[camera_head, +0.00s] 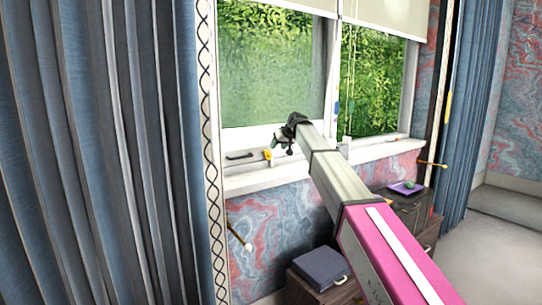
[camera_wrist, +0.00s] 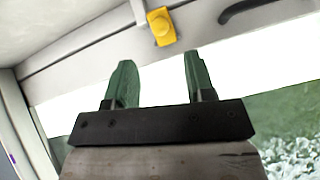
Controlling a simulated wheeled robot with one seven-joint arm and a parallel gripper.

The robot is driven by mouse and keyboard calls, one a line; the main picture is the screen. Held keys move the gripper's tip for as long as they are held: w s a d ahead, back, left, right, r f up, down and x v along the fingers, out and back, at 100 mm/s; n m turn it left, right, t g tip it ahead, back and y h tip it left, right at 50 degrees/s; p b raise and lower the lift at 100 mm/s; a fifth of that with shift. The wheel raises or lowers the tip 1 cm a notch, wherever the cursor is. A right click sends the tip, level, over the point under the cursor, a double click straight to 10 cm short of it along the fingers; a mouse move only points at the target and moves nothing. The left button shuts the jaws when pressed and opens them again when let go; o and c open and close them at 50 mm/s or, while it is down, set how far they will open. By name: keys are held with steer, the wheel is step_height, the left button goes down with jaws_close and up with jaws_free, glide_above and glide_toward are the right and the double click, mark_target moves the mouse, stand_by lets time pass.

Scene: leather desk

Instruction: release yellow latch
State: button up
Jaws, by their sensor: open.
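The yellow latch (camera_head: 268,154) sits on the lower frame of the window, just left of my gripper (camera_head: 284,143) in the head view. In the wrist view the latch (camera_wrist: 162,28) is at the top middle, on the white frame. My gripper (camera_wrist: 157,65) shows two green fingers spread apart with nothing between them. The latch lies beyond the fingertips, roughly in line with the gap, and appears apart from them. The far finger is partly hidden in the head view.
A dark handle (camera_head: 240,155) is on the window frame left of the latch. The white sill (camera_head: 245,182) runs below. Blue curtains (camera_head: 100,150) hang at the left. Window cords (camera_head: 349,90) hang at the right. A dark blue box (camera_head: 320,267) stands below the window.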

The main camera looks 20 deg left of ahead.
mark_target(269, 154)
steer(key=x, duration=0.8)
steer(key=shift+a+f, duration=0.1)
steer(key=shift+f, duration=0.05)
jaws_close()
